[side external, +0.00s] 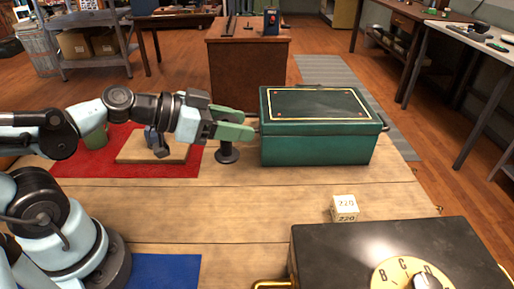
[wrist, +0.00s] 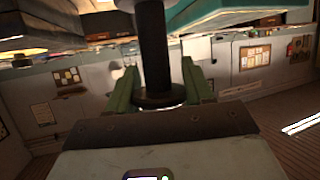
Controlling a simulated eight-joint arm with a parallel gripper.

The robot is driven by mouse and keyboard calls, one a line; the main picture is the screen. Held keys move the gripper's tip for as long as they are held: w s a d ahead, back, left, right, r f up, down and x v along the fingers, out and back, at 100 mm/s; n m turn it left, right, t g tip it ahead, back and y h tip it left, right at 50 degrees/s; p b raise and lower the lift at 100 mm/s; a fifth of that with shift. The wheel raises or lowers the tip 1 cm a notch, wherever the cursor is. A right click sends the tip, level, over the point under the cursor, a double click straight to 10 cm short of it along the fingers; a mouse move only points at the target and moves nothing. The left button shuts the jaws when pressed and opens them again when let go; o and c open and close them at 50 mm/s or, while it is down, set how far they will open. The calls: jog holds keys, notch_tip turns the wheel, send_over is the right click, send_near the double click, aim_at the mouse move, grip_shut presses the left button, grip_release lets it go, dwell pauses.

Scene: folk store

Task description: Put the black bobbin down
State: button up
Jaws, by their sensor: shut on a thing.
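The black bobbin (side external: 228,153) is upright between the fingers of my gripper (side external: 246,124), just left of the green box. Its lower flange is at or very near the wooden tabletop; I cannot tell whether it touches. Its upper part is hidden behind the green fingers in the side view. In the wrist view the bobbin's dark shaft (wrist: 153,45) and round flange show between the two green fingers of my gripper (wrist: 158,85). My gripper is shut on the bobbin.
A dark green lidded box (side external: 315,140) stands close to the right of my fingers. A wooden board (side external: 140,150) on a red mat (side external: 75,165) lies to the left. A small 220 cube (side external: 344,208) and a black dial box (side external: 370,250) are nearer. The table's middle front is clear.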

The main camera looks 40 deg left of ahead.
jog(key=s+d+r+m+g+h, duration=0.2)
jog(key=s+d+m+g+h, duration=0.15)
jog(key=d+m+g, duration=0.4)
jog(key=s+d+r+m+g+h, duration=0.25)
jog(key=s+d+m+g, duration=0.2)
jog(key=m+g, duration=0.6)
jog(key=shift+n, duration=0.4)
jog(key=shift+w+d+f, duration=0.1)
jog(key=shift+d+f, duration=0.1)
jog(key=shift+f, duration=4.2)
jog(key=shift+w+d+f, duration=0.1)
jog(key=shift+d+f, duration=0.05)
jog(key=shift+f, duration=4.25)
jog(key=o, duration=1.2)
